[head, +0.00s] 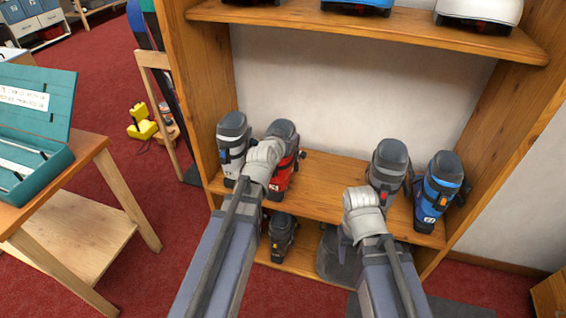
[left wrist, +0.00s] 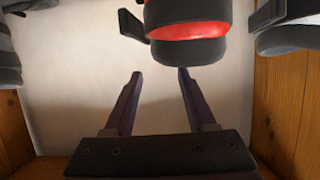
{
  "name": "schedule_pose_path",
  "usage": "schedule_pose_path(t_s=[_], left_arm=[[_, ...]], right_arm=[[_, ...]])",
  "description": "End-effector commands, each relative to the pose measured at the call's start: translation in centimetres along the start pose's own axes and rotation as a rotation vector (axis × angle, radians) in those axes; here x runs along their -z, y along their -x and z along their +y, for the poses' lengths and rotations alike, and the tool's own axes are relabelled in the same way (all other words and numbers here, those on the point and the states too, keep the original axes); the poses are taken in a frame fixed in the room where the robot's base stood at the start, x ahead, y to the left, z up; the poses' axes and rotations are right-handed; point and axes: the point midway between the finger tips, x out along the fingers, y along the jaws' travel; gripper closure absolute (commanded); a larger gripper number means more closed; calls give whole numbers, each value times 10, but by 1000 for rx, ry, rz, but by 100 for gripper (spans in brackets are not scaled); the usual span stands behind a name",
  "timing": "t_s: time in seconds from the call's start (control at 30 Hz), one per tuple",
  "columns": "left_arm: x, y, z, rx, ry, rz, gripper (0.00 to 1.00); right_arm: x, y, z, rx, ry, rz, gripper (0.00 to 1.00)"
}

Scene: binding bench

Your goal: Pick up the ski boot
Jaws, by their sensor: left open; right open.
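Several ski boots stand on the middle shelf in the head view: a white and grey boot (head: 232,147), a red boot (head: 284,175), a grey boot (head: 388,163) and a blue boot (head: 437,187). My left gripper (head: 266,154) is right in front of the red boot and hides part of it. In the left wrist view the left gripper (left wrist: 160,73) is open with nothing between its fingers. The red boot (left wrist: 190,28) lies beyond the fingertips there, cut off by the top edge. My right gripper (head: 362,198) is open below the grey boot, its fingers mostly hidden.
The wooden shelf unit (head: 324,205) has upright side walls and a board above the boots. A dark boot (head: 282,235) stands on the lower shelf. A wooden table (head: 85,165) with a teal case (head: 48,115) is at the left. The shelf middle is clear.

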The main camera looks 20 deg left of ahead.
Motion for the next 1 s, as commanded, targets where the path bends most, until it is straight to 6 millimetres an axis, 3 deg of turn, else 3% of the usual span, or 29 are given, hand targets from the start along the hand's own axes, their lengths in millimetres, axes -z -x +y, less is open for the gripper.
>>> schedule_pose_path(t_s=[0.13,0.43,0.7,1.0], left_arm=[[-1,-20,0,0,0,0,44],[1,-31,2,-1,0,0,44],[3,-70,5,-1,0,1,44],[4,-73,5,0,0,0,46]], right_arm=[[0,-8,-1,0,0,0,47],[1,-11,-1,0,0,0,47],[1,-24,-2,0,0,0,47],[1,-24,-2,0,0,0,47]])
